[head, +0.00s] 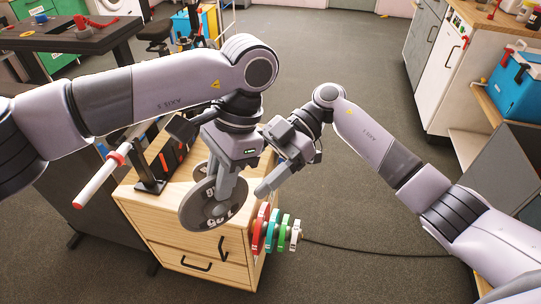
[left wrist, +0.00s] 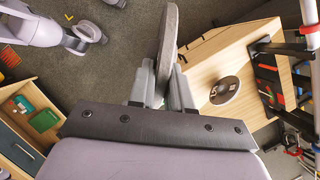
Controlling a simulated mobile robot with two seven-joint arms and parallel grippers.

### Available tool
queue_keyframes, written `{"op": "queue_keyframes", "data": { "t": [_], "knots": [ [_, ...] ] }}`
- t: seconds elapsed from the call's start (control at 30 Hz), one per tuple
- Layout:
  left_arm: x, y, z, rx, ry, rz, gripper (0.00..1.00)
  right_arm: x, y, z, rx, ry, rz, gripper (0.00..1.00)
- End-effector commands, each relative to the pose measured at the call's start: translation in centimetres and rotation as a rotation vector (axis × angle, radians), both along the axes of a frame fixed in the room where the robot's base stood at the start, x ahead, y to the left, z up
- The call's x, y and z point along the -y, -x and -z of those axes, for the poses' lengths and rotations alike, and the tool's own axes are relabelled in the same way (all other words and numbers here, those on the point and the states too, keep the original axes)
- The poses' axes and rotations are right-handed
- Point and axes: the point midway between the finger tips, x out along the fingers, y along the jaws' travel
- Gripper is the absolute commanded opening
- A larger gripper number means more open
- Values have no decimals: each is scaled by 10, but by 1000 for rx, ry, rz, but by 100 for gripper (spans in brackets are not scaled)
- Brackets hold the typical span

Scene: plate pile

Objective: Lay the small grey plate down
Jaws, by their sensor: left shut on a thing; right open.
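In the left wrist view the held plate (left wrist: 169,40) shows nearly edge-on, between the fingers of my left gripper (left wrist: 163,88). Another dark plate (left wrist: 225,91) lies flat on the cabinet top, apart from the held one; in the head view it is mostly hidden behind the held plate. My right gripper (head: 280,178) is open and empty, just right of the left gripper, near the cabinet's right edge.
Red (head: 261,229), green (head: 273,231) and white (head: 295,235) plates hang on the cabinet's right side. A black stand (head: 150,178) and a white bar (head: 98,183) with red collars are at the left. A blue box (head: 515,83) sits on the right bench.

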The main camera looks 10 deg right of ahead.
Motion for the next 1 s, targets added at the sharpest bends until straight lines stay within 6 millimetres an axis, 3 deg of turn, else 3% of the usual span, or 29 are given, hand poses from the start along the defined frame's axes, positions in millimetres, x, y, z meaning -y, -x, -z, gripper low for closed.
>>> {"op": "queue_keyframes", "data": {
  "t": [0.1, 0.33, 0.8, 0.83, 1.0],
  "knots": [
    [0, 0, -2, 2, 0, 1, 0, -21, 12, 9, 0, -4, -3, 68],
    [0, 0, -2, 2, 0, 1, 0, -49, 27, 22, -1, -4, -2, 68],
    [0, 0, -2, 2, 0, 1, 0, -61, 33, 28, 1, -3, 1, 68],
    [0, 0, -2, 2, 0, 1, 0, -61, 33, 28, 1, -3, 1, 65],
    [0, 0, -2, 1, 0, 0, 0, -60, 33, 28, 1, -3, 1, 10]
  ]
}}
